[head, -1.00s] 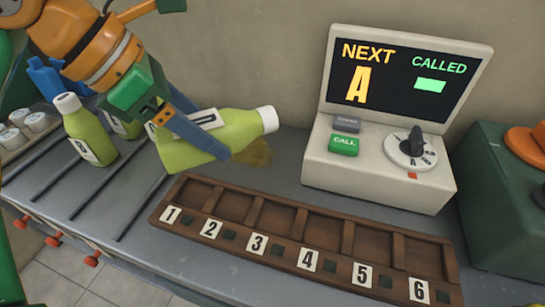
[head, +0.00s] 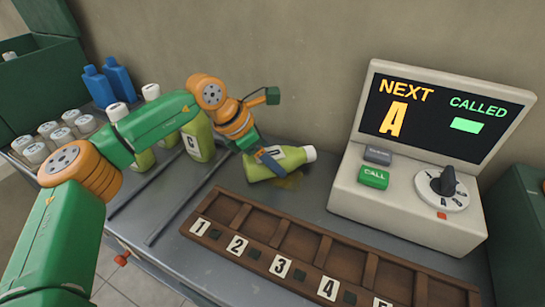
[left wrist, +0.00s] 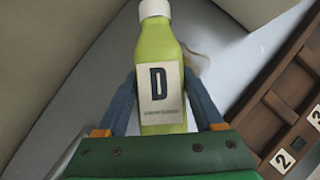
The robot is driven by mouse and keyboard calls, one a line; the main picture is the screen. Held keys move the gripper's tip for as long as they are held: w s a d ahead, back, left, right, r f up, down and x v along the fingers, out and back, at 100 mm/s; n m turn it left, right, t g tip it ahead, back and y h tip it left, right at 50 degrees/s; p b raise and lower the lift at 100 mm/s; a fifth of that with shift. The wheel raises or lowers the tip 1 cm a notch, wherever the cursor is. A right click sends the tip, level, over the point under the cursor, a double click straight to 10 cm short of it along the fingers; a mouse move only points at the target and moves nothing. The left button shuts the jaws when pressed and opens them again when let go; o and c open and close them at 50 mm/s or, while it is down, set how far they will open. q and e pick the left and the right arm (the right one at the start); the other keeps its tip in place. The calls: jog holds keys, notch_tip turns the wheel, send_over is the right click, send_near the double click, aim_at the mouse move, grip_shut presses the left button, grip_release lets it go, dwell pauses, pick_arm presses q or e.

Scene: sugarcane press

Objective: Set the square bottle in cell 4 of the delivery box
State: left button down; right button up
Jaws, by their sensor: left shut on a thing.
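My left gripper (head: 268,160) is shut on a green bottle (head: 291,160) with a white cap. The bottle lies nearly on its side, cap to the right, close over the counter behind the delivery box; I cannot tell whether it touches the counter. In the left wrist view the bottle (left wrist: 162,55) shows a label with a D, between the two blue fingers (left wrist: 162,100). The brown delivery box (head: 262,258) stands in front, with numbered cells. Cell 4 (head: 345,262) looks empty. My right gripper is out of view.
A call console (head: 410,205) stands right of the bottle. A green bottle labelled C (head: 199,143) and others stand left, partly behind my arm. Blue bottles (head: 117,78) and white-lidded jars (head: 62,138) are farther left. A brown stain (head: 290,181) marks the counter.

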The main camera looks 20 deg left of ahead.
pick_arm(q)
jog(key=shift+f, duration=0.1)
grip_release()
jog(key=shift+s, duration=0.1)
